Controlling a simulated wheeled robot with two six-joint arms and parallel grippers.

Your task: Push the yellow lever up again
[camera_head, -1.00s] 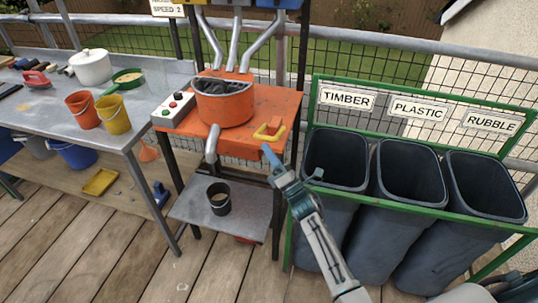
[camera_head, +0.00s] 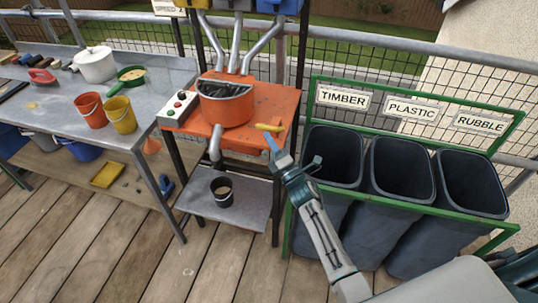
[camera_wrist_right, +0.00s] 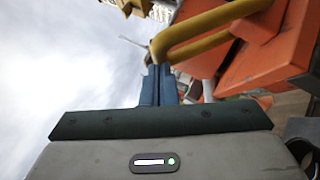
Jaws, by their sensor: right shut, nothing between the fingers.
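The yellow lever (camera_head: 269,127) is a bent bar at the right front edge of the orange mixer stand (camera_head: 268,100). In the head view it shows nearly edge-on, roughly level. In the right wrist view the lever (camera_wrist_right: 205,28) crosses above the fingers as a rounded loop. My right gripper (camera_head: 270,141) is shut and empty, with its blue fingertips just under the lever. In the right wrist view the fingertips (camera_wrist_right: 158,72) are at the loop's bend; I cannot tell whether they touch it. My left gripper is not in view.
An orange mixing tub (camera_head: 226,103) and a button box (camera_head: 179,108) are on the stand. A black bucket (camera_head: 221,191) stands on the shelf below. Dark bins in a green frame (camera_head: 408,203) are close to my right arm. A grey workbench (camera_head: 65,118) is at left.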

